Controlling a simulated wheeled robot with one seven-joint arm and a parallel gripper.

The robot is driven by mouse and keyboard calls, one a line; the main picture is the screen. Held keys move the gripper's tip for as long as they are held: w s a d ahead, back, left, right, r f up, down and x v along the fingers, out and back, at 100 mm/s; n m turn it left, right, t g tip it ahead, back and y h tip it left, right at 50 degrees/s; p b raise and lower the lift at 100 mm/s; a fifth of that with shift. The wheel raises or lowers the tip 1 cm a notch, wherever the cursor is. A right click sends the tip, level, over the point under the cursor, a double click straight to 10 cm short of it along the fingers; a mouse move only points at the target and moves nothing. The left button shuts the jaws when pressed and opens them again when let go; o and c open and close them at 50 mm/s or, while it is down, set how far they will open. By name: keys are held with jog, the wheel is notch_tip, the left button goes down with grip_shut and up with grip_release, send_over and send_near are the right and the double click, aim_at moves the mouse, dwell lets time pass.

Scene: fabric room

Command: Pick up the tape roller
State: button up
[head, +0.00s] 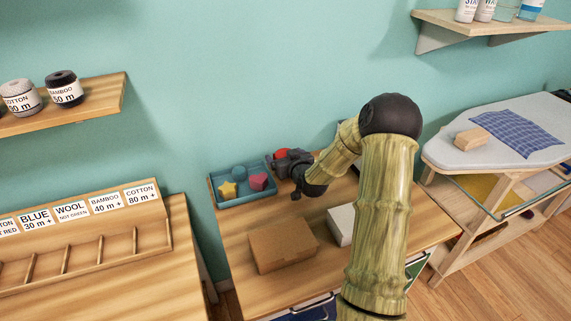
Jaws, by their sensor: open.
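My gripper (293,168) is over the back of the middle wooden table, beside the right end of a blue tray. The jaws are small and dark in the head view, and I see nothing held between them. A small red thing (282,153) shows just behind the gripper. It may be the tape roller, but it is partly hidden and I cannot tell for sure. I cannot tell whether the gripper touches it.
The blue tray (245,198) holds a yellow star, a pink piece and a teal piece. A cardboard box (283,246) and a white box (341,225) sit on the table (236,233). An ironing board (497,151) stands right, a labelled rack (85,262) left.

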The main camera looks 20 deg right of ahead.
dwell(0.4)
jog(key=c, duration=1.2)
jog(key=shift+r, duration=0.15)
notch_tip(320, 180, up, 10)
jog(key=shift+f+p, duration=0.1)
jog(key=shift+p, duration=0.2)
jog(key=shift+s, duration=0.1)
